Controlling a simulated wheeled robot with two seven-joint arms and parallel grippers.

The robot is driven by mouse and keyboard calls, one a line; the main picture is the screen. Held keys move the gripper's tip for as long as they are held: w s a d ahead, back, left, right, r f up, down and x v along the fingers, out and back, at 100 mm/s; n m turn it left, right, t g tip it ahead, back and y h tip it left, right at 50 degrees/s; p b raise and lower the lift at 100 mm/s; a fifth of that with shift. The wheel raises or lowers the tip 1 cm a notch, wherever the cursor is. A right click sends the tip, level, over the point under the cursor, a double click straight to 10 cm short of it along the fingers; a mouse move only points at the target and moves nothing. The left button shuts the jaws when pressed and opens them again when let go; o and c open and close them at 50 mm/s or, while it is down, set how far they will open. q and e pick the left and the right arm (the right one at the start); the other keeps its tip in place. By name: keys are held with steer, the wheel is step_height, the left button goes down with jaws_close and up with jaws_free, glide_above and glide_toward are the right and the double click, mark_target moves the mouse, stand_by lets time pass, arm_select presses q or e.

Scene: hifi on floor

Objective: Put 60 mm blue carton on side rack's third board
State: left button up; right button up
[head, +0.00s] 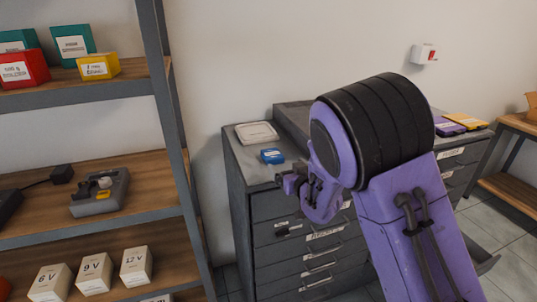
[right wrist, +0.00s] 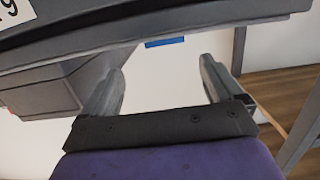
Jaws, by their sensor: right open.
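The small blue carton (head: 272,155) stands on the grey drawer cabinet's top (head: 250,174), near its front edge. A strip of blue, likely the same carton, shows at the top of the right wrist view (right wrist: 165,42), ahead of the fingers. My right gripper (head: 288,184) is just in front of and below the carton, apart from it. In the right wrist view its two fingers (right wrist: 160,88) are spread with nothing between them. The rack (head: 178,150) on the left has several wooden boards; I cannot tell its full board count. My left gripper is out of view.
The upper visible board (head: 140,72) holds red, teal and yellow boxes. The middle board (head: 145,190) holds a grey device (head: 100,193), with free room at its right. White cartons (head: 93,273) stand below. A pale flat case (head: 257,132) lies behind the blue carton.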

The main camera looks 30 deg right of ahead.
mark_target(275, 158)
steer(key=x, duration=0.4)
steer(key=shift+a+f+p, duration=0.15)
steer(key=shift+p, duration=0.25)
steer(key=shift+w, duration=0.35)
steer(key=shift+w+p, duration=0.3)
steer(key=shift+p, duration=0.05)
steer(key=p+x, duration=0.1)
steer(key=x, duration=0.3)
steer(key=shift+w+f, duration=0.3)
steer(key=shift+w, duration=0.1)
steer(key=shift+s, duration=0.15)
steer(key=c, duration=1)
